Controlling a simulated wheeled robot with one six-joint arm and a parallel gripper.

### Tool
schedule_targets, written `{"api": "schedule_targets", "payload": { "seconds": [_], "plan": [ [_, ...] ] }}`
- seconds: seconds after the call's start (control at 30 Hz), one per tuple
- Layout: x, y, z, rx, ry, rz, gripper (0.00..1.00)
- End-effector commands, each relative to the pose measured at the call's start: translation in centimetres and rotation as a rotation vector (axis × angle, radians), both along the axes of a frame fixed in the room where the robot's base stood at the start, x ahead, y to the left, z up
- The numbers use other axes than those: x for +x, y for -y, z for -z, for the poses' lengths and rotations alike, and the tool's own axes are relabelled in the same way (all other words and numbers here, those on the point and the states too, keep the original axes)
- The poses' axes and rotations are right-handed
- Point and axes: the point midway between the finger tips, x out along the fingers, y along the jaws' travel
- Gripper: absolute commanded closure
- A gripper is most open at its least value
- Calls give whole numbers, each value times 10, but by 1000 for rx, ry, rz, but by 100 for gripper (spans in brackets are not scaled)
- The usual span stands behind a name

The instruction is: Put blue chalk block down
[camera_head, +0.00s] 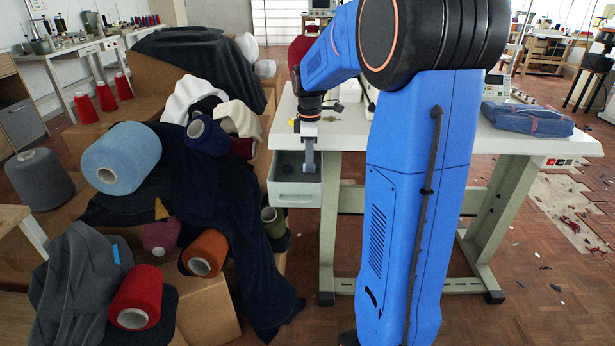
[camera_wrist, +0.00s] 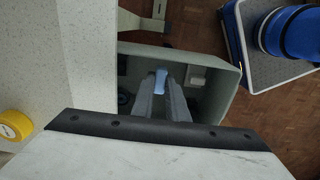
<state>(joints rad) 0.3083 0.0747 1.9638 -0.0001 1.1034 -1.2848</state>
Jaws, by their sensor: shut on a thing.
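The blue chalk block (camera_wrist: 161,76) is a small light-blue piece between the tips of my gripper (camera_wrist: 162,82) in the wrist view. My gripper is shut on it and points down into an open grey-green drawer (camera_wrist: 225,85). In the head view my gripper (camera_head: 309,168) reaches down into the same drawer (camera_head: 294,195) at the left end of the white table. The chalk itself is too small to make out there. Whether it touches the drawer floor I cannot tell.
A white block (camera_wrist: 196,76) and dark items lie in the drawer. A yellow tape roll (camera_wrist: 15,125) is on the table in the wrist view. Folded blue cloth (camera_head: 527,118) lies on the white table (camera_head: 490,140). Yarn cones and dark fabric (camera_head: 225,185) crowd the drawer's left.

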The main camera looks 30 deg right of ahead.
Motion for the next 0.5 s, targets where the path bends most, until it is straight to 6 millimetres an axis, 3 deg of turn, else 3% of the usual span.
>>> {"api": "schedule_targets", "payload": {
  "seconds": [0.5],
  "plan": [
    [0,0,47,0,0,0,100]
  ]
}}
